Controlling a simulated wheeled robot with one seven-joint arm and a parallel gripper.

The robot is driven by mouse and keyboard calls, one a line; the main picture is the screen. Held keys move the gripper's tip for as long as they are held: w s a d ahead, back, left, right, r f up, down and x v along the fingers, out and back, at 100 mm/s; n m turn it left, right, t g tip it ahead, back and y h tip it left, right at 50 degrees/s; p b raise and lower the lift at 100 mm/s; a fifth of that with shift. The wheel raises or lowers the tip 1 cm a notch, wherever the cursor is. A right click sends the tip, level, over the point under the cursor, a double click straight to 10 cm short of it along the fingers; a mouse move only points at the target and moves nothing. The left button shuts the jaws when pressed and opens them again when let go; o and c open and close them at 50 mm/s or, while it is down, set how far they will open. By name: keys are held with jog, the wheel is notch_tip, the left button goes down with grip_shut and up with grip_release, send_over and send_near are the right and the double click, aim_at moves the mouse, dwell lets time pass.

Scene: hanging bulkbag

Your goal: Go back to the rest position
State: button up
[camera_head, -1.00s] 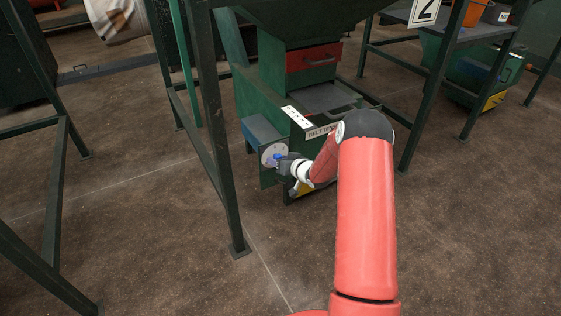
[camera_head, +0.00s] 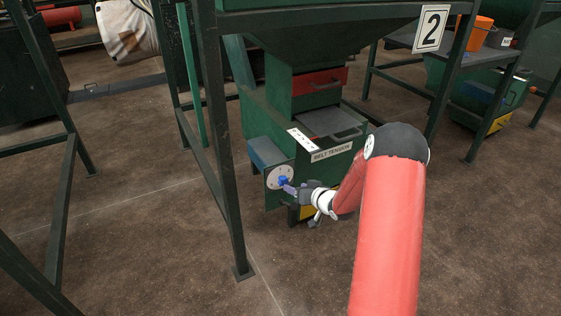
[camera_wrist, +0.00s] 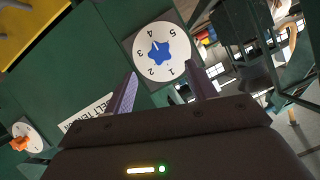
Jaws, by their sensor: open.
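My gripper (camera_head: 290,188) is at the end of my red arm, in front of the green machine. In the wrist view its two fingers (camera_wrist: 157,95) are apart with nothing between them. Ahead of the fingertips is a white dial (camera_wrist: 142,68) with numbers and a blue star-shaped knob (camera_wrist: 160,53). The fingers are clear of the knob in the wrist view.
A "BELT TENSION" label (camera_head: 332,152) is on the machine's front. Dark green frame legs (camera_head: 222,150) stand left of the arm. A second dial with an orange knob (camera_wrist: 19,143) shows at the wrist view's left. A bench with an orange bucket (camera_head: 476,32) is at the right. Floor is open at front.

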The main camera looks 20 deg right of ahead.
jog(key=s+a+r+g+h, duration=0.1)
jog(key=s+r+h, duration=0.1)
jog(key=s+r, duration=0.35)
jog(key=s+r+g+h+p, duration=0.1)
jog(key=s+r+h, duration=0.1)
jog(key=r, duration=0.7)
jog(key=s+a+r+g+h, duration=0.1)
jog(key=s+r+h, duration=0.25)
jog(key=r, duration=0.35)
jog(key=s+a+r+g+y, duration=0.1)
jog(key=s+a+r, duration=0.1)
jog(key=s, duration=0.7)
jog(key=s+a+r+g+p, duration=0.1)
jog(key=s+a+r+g, duration=0.1)
jog(key=s, duration=0.7)
jog(key=s+a+r+g+y, duration=0.1)
jog(key=s+a, duration=0.3)
jog(key=s, duration=0.6)
jog(key=shift+r+y, duration=0.35)
jog(key=shift+r, duration=0.2)
jog(key=shift+a, duration=0.1)
jog(key=shift+c, duration=0.5)
